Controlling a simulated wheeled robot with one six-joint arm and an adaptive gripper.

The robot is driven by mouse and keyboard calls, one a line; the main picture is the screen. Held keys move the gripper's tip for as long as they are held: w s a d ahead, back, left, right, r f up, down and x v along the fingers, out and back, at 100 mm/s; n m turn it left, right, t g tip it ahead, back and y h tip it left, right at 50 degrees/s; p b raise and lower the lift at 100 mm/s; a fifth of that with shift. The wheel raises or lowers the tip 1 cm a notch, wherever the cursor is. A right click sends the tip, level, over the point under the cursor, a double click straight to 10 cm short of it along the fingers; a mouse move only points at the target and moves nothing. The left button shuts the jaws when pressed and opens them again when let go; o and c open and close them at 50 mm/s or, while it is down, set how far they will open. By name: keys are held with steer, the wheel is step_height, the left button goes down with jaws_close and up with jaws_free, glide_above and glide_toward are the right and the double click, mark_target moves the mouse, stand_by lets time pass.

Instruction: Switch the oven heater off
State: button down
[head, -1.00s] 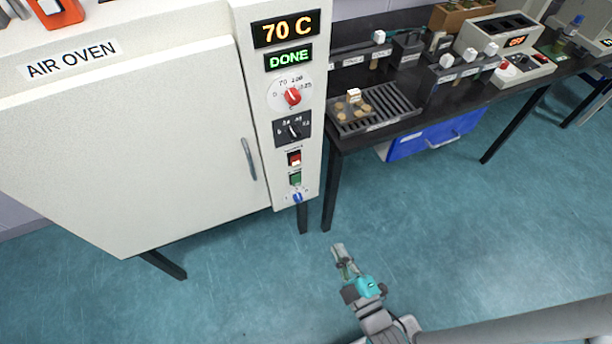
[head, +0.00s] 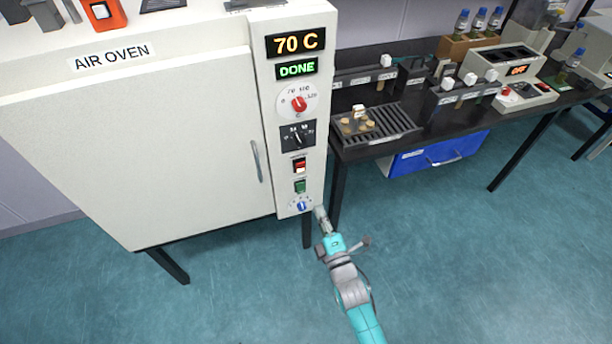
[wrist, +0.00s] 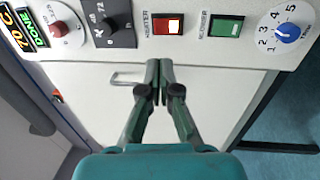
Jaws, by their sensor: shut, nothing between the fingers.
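The air oven (head: 130,140) stands at the left with its door closed. Its display (head: 297,43) reads 70 C and the green sign below reads DONE. The red heater rocker switch (head: 299,166) sits on the control column; in the wrist view the switch (wrist: 168,26) is under a HEATER label and part of it looks brightly lit. My gripper (head: 320,212) is at the lower right edge of the panel in the head view. In the wrist view my gripper (wrist: 159,65) is shut and empty, its tips just below the heater switch, apart from it in the picture.
Beside the switch is a green rocker switch (wrist: 221,27) and a blue knob (wrist: 289,33). A red knob (head: 299,104) and a black dial (head: 297,137) sit higher. A dark bench (head: 440,130) with a rack stands to the right. The floor in front is clear.

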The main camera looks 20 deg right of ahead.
mark_target(302, 166)
steer(key=shift+w, duration=0.1)
steer(key=w, duration=0.4)
steer(key=w+r, duration=0.1)
steer(key=w, duration=0.4)
steer(key=w+r, duration=0.1)
steer(key=w, duration=0.3)
steer(key=shift+w, duration=0.3)
steer(key=shift+w+r+g, duration=0.15)
steer(key=shift+w+g, duration=0.1)
steer(key=shift+g, duration=0.15)
steer(key=shift+s, duration=0.1)
